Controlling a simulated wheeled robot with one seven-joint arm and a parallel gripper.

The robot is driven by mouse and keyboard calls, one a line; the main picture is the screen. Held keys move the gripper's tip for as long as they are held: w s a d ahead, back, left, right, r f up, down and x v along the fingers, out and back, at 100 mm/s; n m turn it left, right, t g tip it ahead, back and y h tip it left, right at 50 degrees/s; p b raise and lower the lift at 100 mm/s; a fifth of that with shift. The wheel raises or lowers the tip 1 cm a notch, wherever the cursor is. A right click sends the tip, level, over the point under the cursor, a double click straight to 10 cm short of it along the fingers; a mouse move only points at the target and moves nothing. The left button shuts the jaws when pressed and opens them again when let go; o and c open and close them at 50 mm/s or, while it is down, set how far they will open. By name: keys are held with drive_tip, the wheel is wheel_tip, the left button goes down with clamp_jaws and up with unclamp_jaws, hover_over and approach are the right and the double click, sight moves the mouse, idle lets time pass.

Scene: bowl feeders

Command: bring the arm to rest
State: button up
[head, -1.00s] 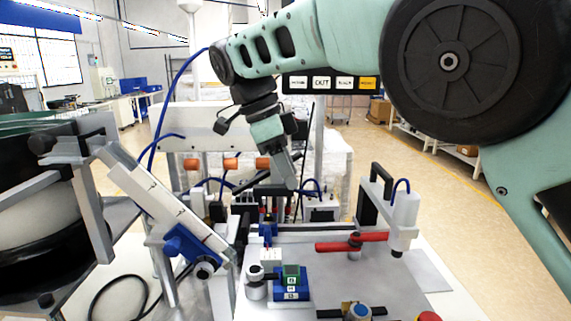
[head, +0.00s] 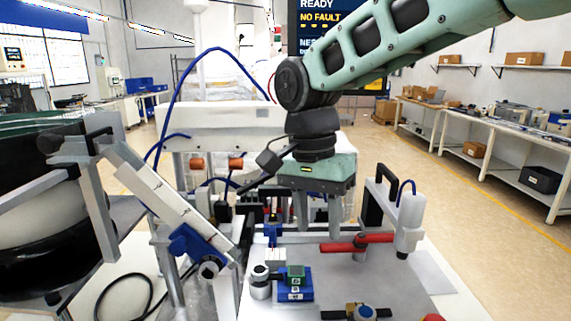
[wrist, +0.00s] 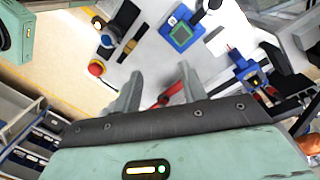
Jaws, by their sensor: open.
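My gripper (head: 318,218) hangs with its fingers pointing down over the back of the grey work plate (head: 390,285) in the head view. Its two fingers are apart with nothing between them. In the wrist view my gripper (wrist: 160,88) also shows open and empty, above the plate and near the red handle. My arm reaches in from the upper right of the head view.
A red-handled clamp (head: 357,244) and a white cylinder on a bracket (head: 410,222) stand close to the right of my gripper. A blue block with a green top (head: 295,283) sits at the front. A sloped feeder track (head: 165,205) and bowl (head: 35,235) are at left.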

drive_tip(key=s+d+f+n, duration=0.3)
drive_tip(key=s+n, duration=0.2)
drive_tip(key=s, duration=0.1)
drive_tip(key=s+d+f+n+y, duration=0.1)
drive_tip(key=s+d+f+n, duration=0.2)
drive_tip(key=s+n, duration=0.2)
drive_tip(key=s+d+f+n+t, duration=0.1)
drive_tip(key=s+d+f+n, duration=0.2)
drive_tip(key=s, duration=0.6)
drive_tip(key=shift+f+n+y, duration=0.25)
drive_tip(key=shift+n+y, duration=0.05)
drive_tip(key=shift+n, duration=0.6)
drive_tip(key=shift+f, duration=0.15)
